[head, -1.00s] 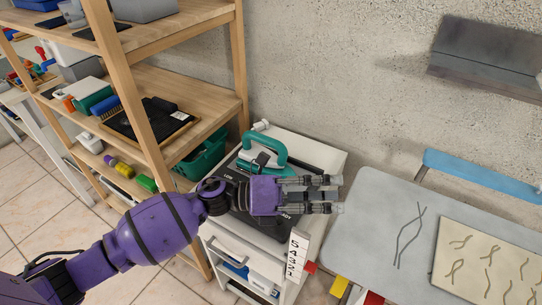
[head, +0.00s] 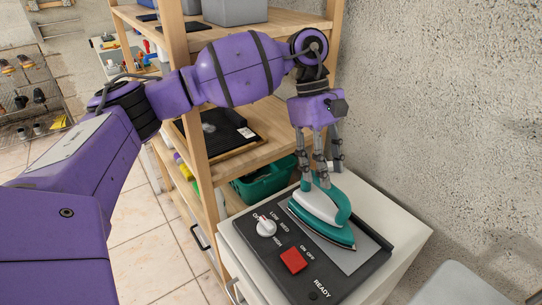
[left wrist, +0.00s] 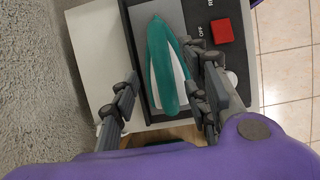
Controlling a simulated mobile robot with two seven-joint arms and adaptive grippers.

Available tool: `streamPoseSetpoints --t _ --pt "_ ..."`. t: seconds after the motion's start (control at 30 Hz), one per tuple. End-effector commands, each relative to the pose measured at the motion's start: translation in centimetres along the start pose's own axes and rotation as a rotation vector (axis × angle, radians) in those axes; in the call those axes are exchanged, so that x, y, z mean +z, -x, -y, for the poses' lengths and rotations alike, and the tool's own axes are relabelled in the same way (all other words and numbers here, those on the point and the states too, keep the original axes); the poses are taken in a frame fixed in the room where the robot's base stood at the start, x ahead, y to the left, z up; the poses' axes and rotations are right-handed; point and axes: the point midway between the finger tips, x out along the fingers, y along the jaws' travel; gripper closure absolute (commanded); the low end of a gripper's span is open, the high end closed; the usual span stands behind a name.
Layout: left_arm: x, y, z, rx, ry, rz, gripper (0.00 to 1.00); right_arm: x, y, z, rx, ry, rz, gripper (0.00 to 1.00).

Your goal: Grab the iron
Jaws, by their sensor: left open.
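In the left wrist view the iron (left wrist: 163,65) lies lengthwise between my fingers. My left gripper (head: 320,182) is open and points down over the back end of the iron, with fingers on both sides of the handle. I cannot tell whether a finger touches it. My right gripper is not in view.
The panel has a white knob (head: 266,228) and a red button (head: 293,260). A wooden shelf (head: 262,127) with a black tray stands behind, and a green basket (head: 265,184) sits low in it. The wall rises close on the right.

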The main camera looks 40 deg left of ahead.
Motion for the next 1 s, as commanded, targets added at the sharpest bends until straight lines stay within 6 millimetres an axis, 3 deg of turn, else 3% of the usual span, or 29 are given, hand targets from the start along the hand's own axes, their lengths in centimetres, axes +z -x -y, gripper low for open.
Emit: streamPoseSetpoints --t 0.4,0.67,1.0 --pt "0.1 -5.5 0.4 -0.002 0.002 0.005 0.58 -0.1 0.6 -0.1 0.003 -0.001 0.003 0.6" --pt "0.1 -5.8 0.3 -0.001 0.003 0.004 0.58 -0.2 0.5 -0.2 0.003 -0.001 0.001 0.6" --pt "0.1 -5.6 0.3 0.001 0.002 0.004 1.0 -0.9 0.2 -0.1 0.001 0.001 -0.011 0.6"
